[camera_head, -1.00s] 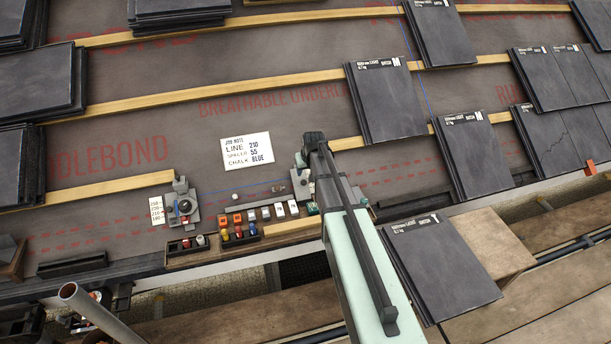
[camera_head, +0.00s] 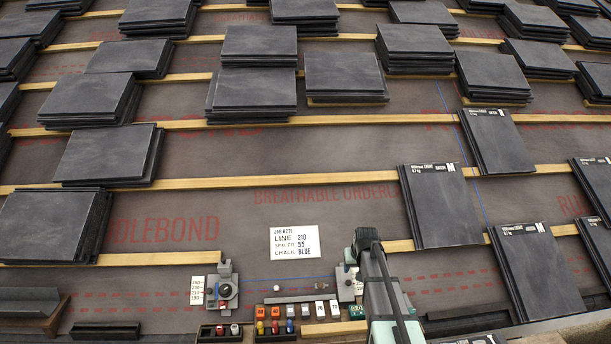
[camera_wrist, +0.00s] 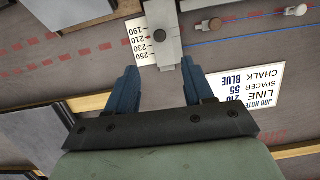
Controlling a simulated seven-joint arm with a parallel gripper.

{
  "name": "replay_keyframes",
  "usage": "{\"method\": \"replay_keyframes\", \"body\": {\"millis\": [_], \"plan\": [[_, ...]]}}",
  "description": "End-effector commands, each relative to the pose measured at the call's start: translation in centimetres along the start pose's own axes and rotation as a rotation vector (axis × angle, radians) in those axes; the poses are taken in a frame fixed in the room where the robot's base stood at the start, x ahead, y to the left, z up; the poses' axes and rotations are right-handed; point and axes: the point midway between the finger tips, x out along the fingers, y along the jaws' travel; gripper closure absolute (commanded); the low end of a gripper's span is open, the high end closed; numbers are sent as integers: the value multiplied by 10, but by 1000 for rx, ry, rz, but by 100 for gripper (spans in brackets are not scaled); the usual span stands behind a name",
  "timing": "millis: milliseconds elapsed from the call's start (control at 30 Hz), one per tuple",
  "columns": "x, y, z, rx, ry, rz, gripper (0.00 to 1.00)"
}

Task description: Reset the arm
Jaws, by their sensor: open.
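My gripper (camera_wrist: 161,85) shows in the wrist view with its two blue fingers spread apart and nothing between them. Just beyond the fingertips is a grey metal device (camera_wrist: 163,30) with a white scale label (camera_wrist: 141,42) reading 190 to 250. In the head view my arm comes in from the bottom, right of centre. The right-hand device (camera_head: 347,284) stands beside it, partly covered by the arm, and the fingers are hidden there. The white job note (camera_head: 294,243) lies left of my arm. It also shows upside down in the wrist view (camera_wrist: 240,92).
A similar device (camera_head: 222,291) with a scale label stands further left. Coloured blocks (camera_head: 275,328) sit in a tray at the front edge. Slate stacks (camera_head: 440,205) rest on the wooden battens (camera_head: 230,184). Bare underlay (camera_head: 160,222) lies around the note.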

Motion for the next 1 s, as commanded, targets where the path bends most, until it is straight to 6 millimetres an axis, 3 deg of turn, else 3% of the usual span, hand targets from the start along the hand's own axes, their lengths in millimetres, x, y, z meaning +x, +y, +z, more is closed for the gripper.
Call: {"method": "replay_keyframes", "body": {"millis": [167, 467, 700, 1000], "plan": [[-13, -1, 49, 57, -86, 11, 48], [25, -9, 159, 79, -251, 16, 48], [54, -20, 256, 76, -395, 17, 48], [75, -34, 371, 56, -560, 16, 48]]}}
